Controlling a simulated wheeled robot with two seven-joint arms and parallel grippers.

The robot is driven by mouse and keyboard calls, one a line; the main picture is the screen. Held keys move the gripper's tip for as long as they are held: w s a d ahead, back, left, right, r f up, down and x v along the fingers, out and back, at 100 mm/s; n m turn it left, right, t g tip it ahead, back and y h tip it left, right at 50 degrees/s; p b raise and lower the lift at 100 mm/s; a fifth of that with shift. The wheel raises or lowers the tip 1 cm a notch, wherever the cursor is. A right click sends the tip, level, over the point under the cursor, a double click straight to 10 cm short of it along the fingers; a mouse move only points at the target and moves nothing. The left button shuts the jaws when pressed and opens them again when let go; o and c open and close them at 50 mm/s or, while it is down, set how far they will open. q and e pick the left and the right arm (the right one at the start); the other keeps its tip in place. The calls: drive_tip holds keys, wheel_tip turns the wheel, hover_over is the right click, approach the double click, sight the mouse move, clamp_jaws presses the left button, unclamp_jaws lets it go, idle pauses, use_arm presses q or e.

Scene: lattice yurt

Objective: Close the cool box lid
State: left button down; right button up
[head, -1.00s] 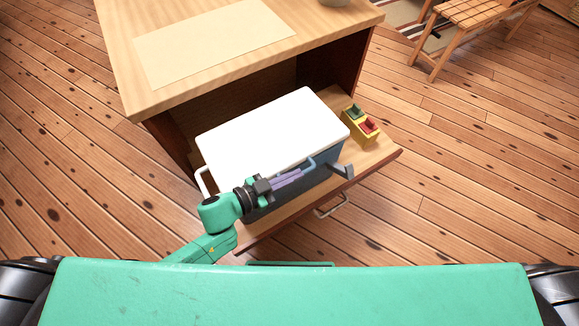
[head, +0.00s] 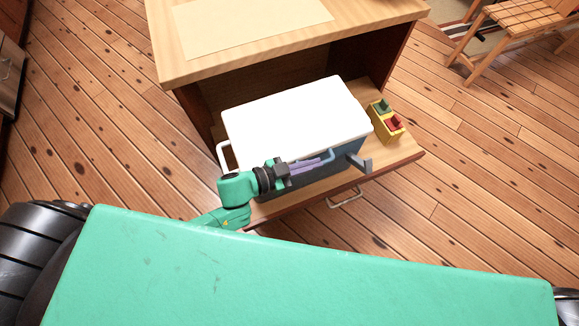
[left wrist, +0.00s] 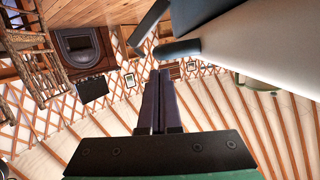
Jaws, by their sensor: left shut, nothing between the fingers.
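The cool box (head: 300,173) has a dark blue-grey body and stands on the pulled-out wooden drawer. Its white lid (head: 295,115) lies flat over the top of the body and looks closed. My left gripper (head: 328,158) is at the box's front side, just below the lid's front edge, with its purple fingers together and empty. In the left wrist view the shut fingers (left wrist: 158,100) point away from the camera, and the pale lid edge (left wrist: 270,50) shows at upper right. I cannot tell whether the fingers touch the box. My right gripper is not in view.
A yellow tray (head: 385,122) with a green and a red item stands right of the box on the drawer (head: 405,153). The wooden cabinet top (head: 370,20) overhangs behind. A wooden bench (head: 515,32) is at upper right. Plank floor is clear at right.

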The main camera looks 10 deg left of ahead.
use_arm(q)
drive_tip(key=d+r+v, duration=0.1)
drive_tip(key=r+v, duration=0.1)
drive_tip(key=v, duration=0.8)
drive_tip(key=shift+s+a+r, duration=0.2)
drive_tip(key=shift+s+r, duration=0.05)
drive_tip(key=shift+s, duration=0.15)
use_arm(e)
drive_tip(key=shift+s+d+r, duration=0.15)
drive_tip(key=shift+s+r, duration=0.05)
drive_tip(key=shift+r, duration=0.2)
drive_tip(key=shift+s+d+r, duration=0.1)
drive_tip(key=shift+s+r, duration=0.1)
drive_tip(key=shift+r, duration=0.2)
